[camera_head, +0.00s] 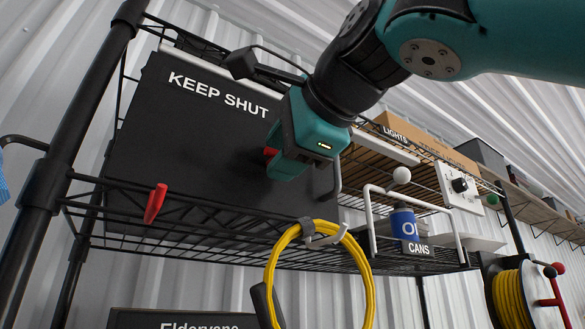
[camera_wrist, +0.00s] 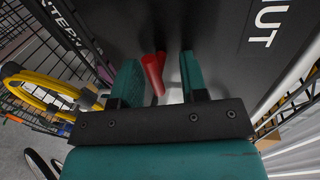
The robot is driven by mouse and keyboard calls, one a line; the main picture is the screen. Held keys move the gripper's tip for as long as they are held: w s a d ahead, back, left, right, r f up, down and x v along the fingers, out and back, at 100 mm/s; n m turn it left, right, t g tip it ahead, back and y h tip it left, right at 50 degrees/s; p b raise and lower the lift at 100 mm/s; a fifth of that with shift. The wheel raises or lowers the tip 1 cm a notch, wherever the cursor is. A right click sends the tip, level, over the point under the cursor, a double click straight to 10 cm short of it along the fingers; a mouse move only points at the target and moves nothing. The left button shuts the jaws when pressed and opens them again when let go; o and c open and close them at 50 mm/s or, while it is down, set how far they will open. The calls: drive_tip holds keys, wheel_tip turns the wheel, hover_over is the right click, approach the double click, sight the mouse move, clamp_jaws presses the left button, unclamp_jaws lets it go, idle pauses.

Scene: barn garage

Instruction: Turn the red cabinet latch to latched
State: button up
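The black cabinet (camera_head: 190,140) marked "KEEP SHUT" stands on the wire shelf. A small piece of a red latch (camera_head: 270,152) shows beside my gripper (camera_head: 287,158) in the head view; the rest is hidden behind the gripper. In the wrist view, the red latch handle (camera_wrist: 153,73) lies between the two teal fingers of my gripper (camera_wrist: 160,82), closer to the left finger. A gap shows on the right side, so the gripper is open around the handle. The cabinet face (camera_wrist: 215,30) is just beyond the fingertips. I cannot tell whether a finger touches the handle.
Another red lever (camera_head: 155,203) shows lower left by the shelf edge. A yellow cable (camera_head: 366,285) hangs from a hook below my gripper. A black post (camera_head: 75,140) rises at left.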

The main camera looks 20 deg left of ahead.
idle(0.4)
drive_tip(key=p+v, duration=0.1)
drive_tip(key=v, duration=1.6)
drive_tip(key=shift+s+p, duration=0.2)
drive_tip(key=shift+p, duration=0.15)
